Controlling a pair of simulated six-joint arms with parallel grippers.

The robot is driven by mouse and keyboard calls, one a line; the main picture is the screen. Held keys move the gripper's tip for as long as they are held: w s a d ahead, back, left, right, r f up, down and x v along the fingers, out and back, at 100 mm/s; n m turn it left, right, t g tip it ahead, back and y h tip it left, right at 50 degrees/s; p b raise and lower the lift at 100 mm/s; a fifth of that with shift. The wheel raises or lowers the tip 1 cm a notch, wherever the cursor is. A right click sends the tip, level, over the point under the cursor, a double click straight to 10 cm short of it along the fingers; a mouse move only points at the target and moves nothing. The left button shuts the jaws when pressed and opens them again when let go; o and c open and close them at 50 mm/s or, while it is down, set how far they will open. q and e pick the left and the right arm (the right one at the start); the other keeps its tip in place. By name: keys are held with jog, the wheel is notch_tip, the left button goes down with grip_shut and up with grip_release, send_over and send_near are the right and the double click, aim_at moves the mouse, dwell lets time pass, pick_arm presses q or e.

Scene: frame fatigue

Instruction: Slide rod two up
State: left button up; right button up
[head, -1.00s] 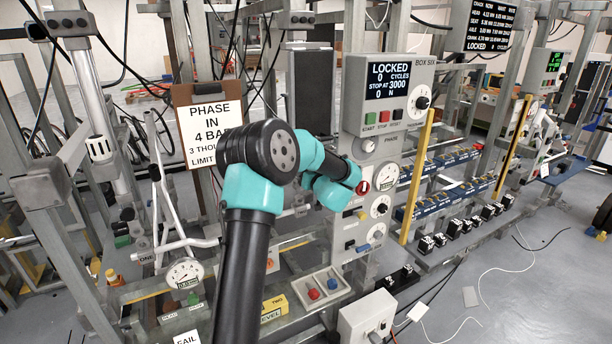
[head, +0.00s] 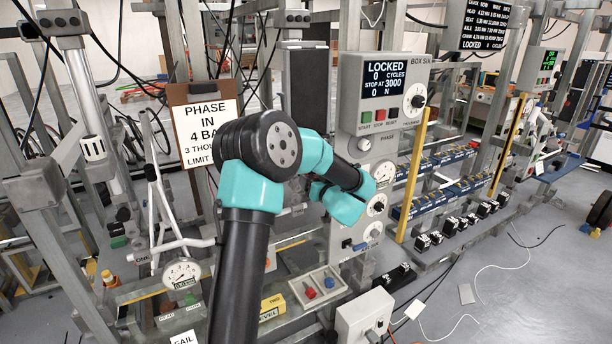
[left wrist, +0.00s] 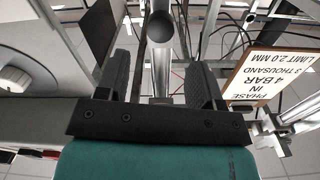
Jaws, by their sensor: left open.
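My left arm crosses the middle of the head view, and its teal wrist (head: 345,200) is in front of the panel under the box-six display. Its fingers are hidden there. In the left wrist view my left gripper (left wrist: 158,68) is open, with one dark finger on each side. A grey metal rod with a round end (left wrist: 160,26) shows between and beyond the fingers; I cannot tell whether they touch it. No label on it can be read. A yellow block marked TWO (head: 272,306) sits on the bench rail in the head view. My right gripper is not in view.
The box-six control box (head: 385,95) reads LOCKED, 0 cycles. The clipboard reading PHASE IN 4 BAR (head: 208,120) hangs to the left; it also shows inverted in the left wrist view (left wrist: 272,78). A white bicycle frame (head: 165,215) and a dial gauge (head: 181,273) stand at the left.

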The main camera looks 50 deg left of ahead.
pick_arm(q)
jog(key=v, duration=1)
jog(key=shift+d, duration=0.1)
jog(key=w+d+f+m+t+h, duration=0.1)
jog(key=d+f+m+t+h, duration=0.4)
jog(key=f, duration=0.8)
jog(key=w+d+f+m+t+h, duration=0.1)
jog(key=d+f+m+h, duration=0.2)
jog(key=d+f+h, duration=0.75)
jog(key=s+d+f+m+g+h, duration=0.1)
jog(key=s+d+f+g+h, duration=0.2)
jog(key=s+f, duration=0.6)
jog(key=s+d+f+m+g+h, duration=0.2)
jog(key=s+d+f+g, duration=0.4)
jog(key=s, duration=0.6)
notch_tip(320, 180, down, 4)
jog(key=shift+d+r+g+h, duration=0.15)
jog(key=shift+d+g+h, duration=0.3)
jog(key=shift+d, duration=0.75)
